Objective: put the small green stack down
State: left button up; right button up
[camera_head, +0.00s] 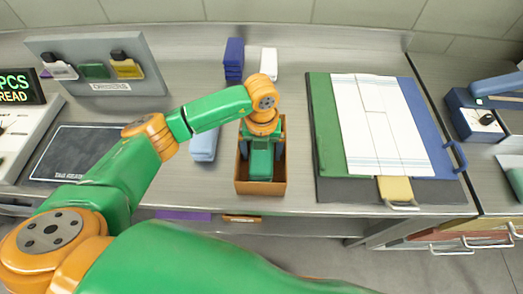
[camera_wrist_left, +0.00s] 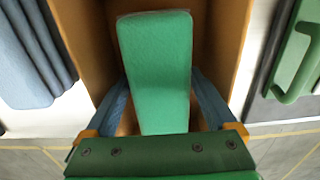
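The small green stack (camera_wrist_left: 157,75) is a long green block in the left wrist view. It is inside the narrow orange-brown open box (camera_head: 261,188), and the head view also shows green there between the fingers. My left gripper (camera_wrist_left: 160,95) reaches down into the box from above. Its two blue-grey fingers lie along both sides of the stack and meet its edges, so it appears shut on it. The fingertips are hidden beside the stack. I cannot tell whether the stack rests on the box floor. My right gripper is out of view.
A light blue stack (camera_head: 204,145) lies just left of the box. Dark blue (camera_head: 234,60) and white (camera_head: 268,62) stacks are behind. Right is a green-and-blue folder board (camera_head: 324,135) with white sheets. A grey rack (camera_head: 140,82) and black mat (camera_head: 70,155) are left.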

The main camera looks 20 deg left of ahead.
pick_arm(q)
jog(key=shift+d+r, duration=0.1)
jog(key=shift+r, duration=0.05)
jog(key=shift+w+r, duration=0.1)
jog(key=shift+r, duration=0.2)
notch_tip(320, 180, up, 11)
jog(key=shift+r+b, duration=0.1)
jog(key=shift+b, duration=0.5)
jog(key=shift+r, duration=0.2)
